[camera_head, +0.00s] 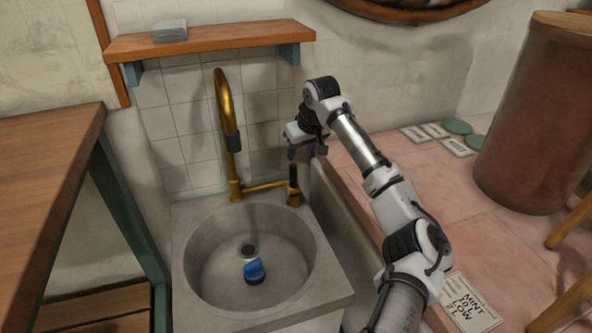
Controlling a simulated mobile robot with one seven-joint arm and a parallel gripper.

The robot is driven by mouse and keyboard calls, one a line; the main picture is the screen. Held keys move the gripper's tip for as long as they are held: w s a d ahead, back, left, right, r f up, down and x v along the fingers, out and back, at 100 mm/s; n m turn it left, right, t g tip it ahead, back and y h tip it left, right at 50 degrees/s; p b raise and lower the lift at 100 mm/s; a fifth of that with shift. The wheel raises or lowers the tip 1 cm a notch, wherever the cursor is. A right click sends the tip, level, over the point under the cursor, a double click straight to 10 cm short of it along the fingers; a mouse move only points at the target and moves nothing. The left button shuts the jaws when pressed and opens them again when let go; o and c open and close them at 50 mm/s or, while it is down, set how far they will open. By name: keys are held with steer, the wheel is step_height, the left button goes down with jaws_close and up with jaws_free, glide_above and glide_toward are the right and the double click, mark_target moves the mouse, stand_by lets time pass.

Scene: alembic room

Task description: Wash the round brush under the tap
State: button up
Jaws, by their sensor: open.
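A small blue object with a raised grip, apparently the round brush (254,271), lies in the round basin of the stone sink (203,274), just in front of the drain. Its underside is hidden. The brass tap (228,135) rises behind the basin, with a dark spout end. No water shows from it. A side pipe runs right to a dark-topped lever (293,182). My gripper (306,154) is open and empty, pointing down a little above the lever, right of the tap and well above the brush. Whether it touches the lever cannot be told.
A wooden shelf (225,40) with a grey block (170,31) hangs above the tap. A wooden table (45,165) stands left. On the right are a pink tiled surface (440,190), labels and a large brown cylinder (530,120).

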mark_target(292, 176)
steer(key=b+x, duration=0.2)
steer(key=x, duration=1.1)
steer(key=shift+a+f, duration=0.1)
steer(key=shift+f, duration=0.2)
steer(key=shift+c, duration=0.2)
jaws_close()
